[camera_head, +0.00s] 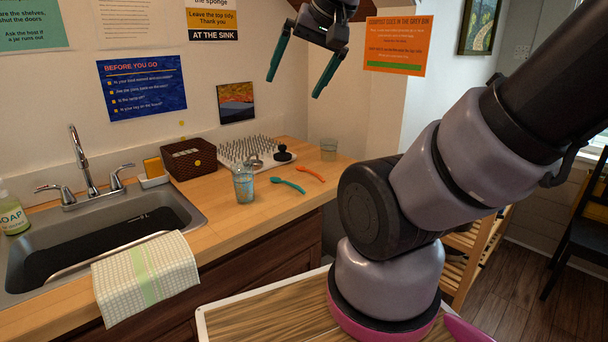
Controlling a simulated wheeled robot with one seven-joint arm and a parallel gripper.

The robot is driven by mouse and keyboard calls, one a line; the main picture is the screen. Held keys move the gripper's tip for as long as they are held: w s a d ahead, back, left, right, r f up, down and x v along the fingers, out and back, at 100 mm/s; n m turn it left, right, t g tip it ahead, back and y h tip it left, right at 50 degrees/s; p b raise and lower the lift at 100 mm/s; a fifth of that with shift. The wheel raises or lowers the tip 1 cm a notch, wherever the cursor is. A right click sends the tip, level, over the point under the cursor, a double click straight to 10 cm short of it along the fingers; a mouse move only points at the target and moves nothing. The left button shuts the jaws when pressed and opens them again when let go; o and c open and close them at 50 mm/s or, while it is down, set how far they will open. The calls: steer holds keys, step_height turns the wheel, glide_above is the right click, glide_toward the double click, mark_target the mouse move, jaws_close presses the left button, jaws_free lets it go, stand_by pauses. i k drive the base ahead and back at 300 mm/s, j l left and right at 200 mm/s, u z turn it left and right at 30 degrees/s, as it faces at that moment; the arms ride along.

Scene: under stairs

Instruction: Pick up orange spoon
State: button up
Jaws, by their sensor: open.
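The orange spoon (310,173) lies flat on the wooden counter, toward its right end. A teal spoon (288,184) lies just left of it and nearer the front edge, apart from it. My gripper (296,88) hangs high above the counter, in front of the wall, with its two teal fingers spread apart and nothing between them. It is well above the orange spoon and does not touch it.
A patterned glass (243,186) stands left of the spoons. A dark basket (188,160) and the sink (90,238) are farther left. The counter's front right is clear.

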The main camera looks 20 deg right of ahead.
mark_target(298, 168)
steer(key=i+j+z, duration=0.1)
steer(key=z, duration=0.3)
steer(key=i+j+z, duration=0.1)
steer(key=j+z, duration=0.15)
steer(key=z, duration=0.2)
steer(key=j+z, duration=0.25)
steer(key=z, duration=0.15)
steer(key=i, duration=0.05)
